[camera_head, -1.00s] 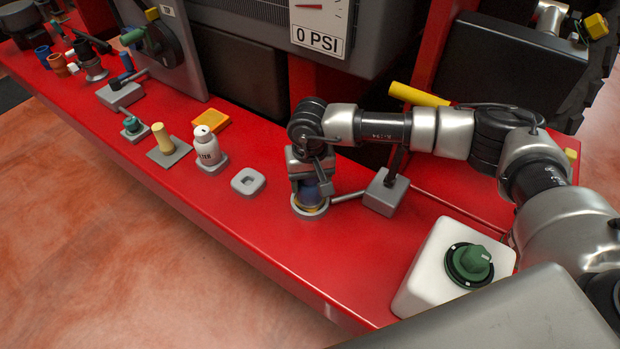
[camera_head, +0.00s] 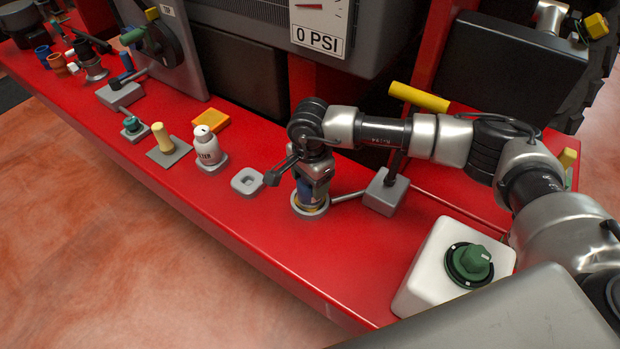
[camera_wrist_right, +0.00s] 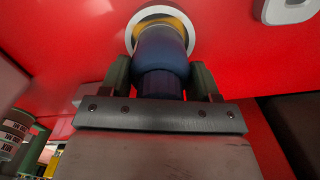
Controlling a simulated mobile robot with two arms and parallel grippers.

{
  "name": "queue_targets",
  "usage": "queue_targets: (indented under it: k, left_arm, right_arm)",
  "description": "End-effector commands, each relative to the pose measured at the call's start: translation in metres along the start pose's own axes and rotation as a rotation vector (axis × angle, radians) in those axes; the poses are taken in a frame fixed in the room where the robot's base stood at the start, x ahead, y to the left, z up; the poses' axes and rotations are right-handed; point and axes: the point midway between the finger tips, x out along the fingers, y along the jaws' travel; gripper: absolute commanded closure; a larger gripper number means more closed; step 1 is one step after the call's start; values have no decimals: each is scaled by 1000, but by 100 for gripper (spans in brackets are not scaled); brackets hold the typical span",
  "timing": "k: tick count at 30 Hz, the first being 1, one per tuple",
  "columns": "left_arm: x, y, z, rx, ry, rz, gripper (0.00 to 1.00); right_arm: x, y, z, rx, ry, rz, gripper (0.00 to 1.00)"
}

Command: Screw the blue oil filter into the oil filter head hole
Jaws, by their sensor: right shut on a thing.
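The blue oil filter (camera_head: 305,190) stands roughly upright at the grey ring of the oil filter head hole (camera_head: 311,213), mostly hidden by my right gripper (camera_head: 308,188). In the right wrist view, the filter (camera_wrist_right: 160,52) sits between both fingers of the gripper (camera_wrist_right: 161,82), which is shut on it. Its far end is at the pale ring (camera_wrist_right: 187,18), with a yellow band showing inside. How deep it is seated or threaded cannot be told. My left gripper is not in view.
An empty grey holder (camera_head: 247,181) and a white bottle (camera_head: 206,147) stand left on the red ledge (camera_head: 265,225). A grey block with a lever (camera_head: 386,193) is close on the right. A white box with a green knob (camera_head: 470,262) stands nearer. A 0 PSI gauge (camera_head: 320,38) is behind.

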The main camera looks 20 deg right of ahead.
Motion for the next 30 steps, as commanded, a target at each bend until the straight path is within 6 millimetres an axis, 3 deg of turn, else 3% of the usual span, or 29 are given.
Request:
queue_targets:
  k: [5,6,9,19,30]
  left_arm:
    - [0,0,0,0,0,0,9]
    - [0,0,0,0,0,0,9]
    - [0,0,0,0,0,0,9]
    - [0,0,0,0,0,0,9]
    - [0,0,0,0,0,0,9]
  right_arm:
    - [1,0,0,2,0,2,52]
    - [1,0,0,1,0,2,37]
    - [1,0,0,1,0,1,25]
    - [0,0,0,-55,0,0,25]
    - [0,0,0,-568,1,0,25]
